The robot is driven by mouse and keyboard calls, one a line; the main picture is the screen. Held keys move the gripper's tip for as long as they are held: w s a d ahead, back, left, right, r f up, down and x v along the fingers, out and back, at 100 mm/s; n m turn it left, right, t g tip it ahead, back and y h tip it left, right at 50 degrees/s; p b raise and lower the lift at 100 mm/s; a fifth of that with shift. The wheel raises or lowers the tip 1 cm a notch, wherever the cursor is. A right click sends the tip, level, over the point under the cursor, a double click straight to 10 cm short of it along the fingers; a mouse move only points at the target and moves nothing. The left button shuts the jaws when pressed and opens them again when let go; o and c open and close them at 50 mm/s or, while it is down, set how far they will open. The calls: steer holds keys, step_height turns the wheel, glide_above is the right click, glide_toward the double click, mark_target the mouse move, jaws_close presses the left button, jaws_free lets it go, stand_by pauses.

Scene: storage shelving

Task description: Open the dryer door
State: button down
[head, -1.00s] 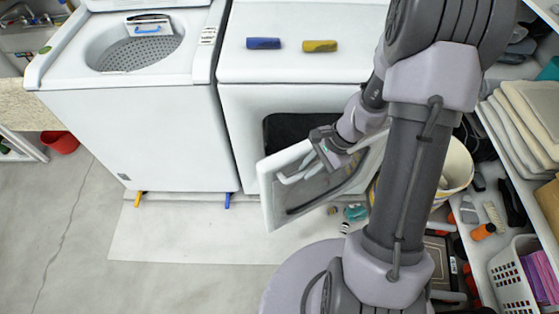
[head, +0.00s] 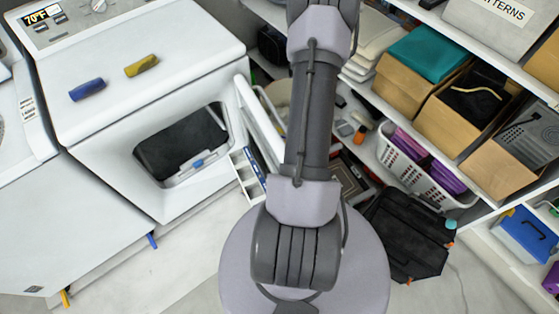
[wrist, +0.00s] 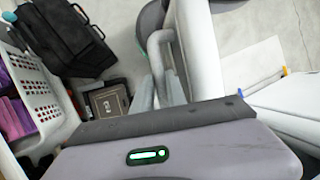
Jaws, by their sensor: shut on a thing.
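The white dryer (head: 150,85) stands at the left in the head view, with its dark drum opening (head: 180,148) in plain sight. Its door (head: 246,112) is swung wide open and seen nearly edge-on, partly behind my arm. In the wrist view the door (wrist: 199,50) runs down the middle, with its pale looped handle (wrist: 155,42) on its left side. My gripper (wrist: 160,88) is shut on the door handle, its fingers against the handle's lower part. The gripper is hidden behind my arm in the head view.
Blue (head: 87,90) and yellow (head: 141,66) rolls lie on the dryer. A white basket (head: 410,160) with purple things is on the right shelving. A black bag (head: 410,230) lies on the floor nearby. Floor in front of the dryer is free.

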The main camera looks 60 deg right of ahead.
steer(key=s+d+n+p, duration=0.1)
steer(key=s+d, duration=0.1)
steer(key=d, duration=0.4)
steer(key=shift+n+g, duration=0.3)
steer(key=shift+n, duration=0.1)
steer(key=shift+s+h, duration=0.1)
steer(key=shift+h, duration=0.2)
steer(key=c, duration=1.3)
jaws_free()
steer(key=shift+c, duration=0.2)
steer(key=p+v, duration=0.5)
steer(key=v, duration=1.2)
steer(key=shift+d, duration=0.15)
steer(key=shift+r, duration=0.15)
